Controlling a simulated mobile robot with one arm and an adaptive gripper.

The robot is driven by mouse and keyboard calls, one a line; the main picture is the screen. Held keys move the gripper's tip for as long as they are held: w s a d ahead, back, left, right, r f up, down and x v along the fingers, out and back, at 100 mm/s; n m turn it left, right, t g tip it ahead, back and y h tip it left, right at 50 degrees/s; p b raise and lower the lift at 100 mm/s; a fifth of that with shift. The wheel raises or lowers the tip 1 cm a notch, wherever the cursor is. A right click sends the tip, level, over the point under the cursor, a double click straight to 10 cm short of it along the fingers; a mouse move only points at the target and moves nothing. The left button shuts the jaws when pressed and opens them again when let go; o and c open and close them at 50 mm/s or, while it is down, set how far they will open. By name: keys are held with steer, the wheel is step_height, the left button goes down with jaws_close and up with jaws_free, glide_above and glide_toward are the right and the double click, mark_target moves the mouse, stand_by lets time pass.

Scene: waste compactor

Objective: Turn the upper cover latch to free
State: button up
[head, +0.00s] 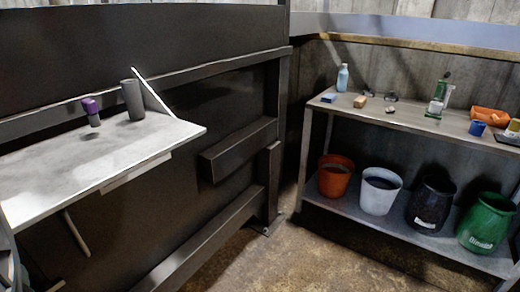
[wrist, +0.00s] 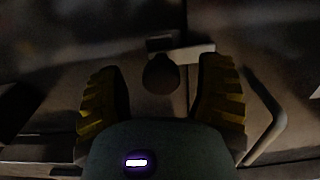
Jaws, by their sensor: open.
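In the dark wrist view my gripper (wrist: 161,92) is open, with one ridged yellow finger on each side. Between the fingers, farther off, is a dark rounded knob-like part (wrist: 160,74), probably the latch. A pale plate or bar (wrist: 182,52) lies at its upper side. I cannot tell whether the fingers touch the knob, or how the latch is turned. My gripper does not show in the head view. There the dark compactor body (head: 240,150) fills the left and middle, and no latch can be made out on it.
A bent handle-like bar (wrist: 268,115) is close to the right finger. A fold-out shelf (head: 110,150) juts from the compactor, bearing a purple-topped object (head: 91,108) and a grey cylinder (head: 132,100). A workbench (head: 400,118) with several buckets below stands right. The floor between is clear.

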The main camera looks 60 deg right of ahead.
steer(key=shift+w+d, duration=0.15)
steer(key=shift+w, duration=0.4)
jaws_close()
stand_by(0.4)
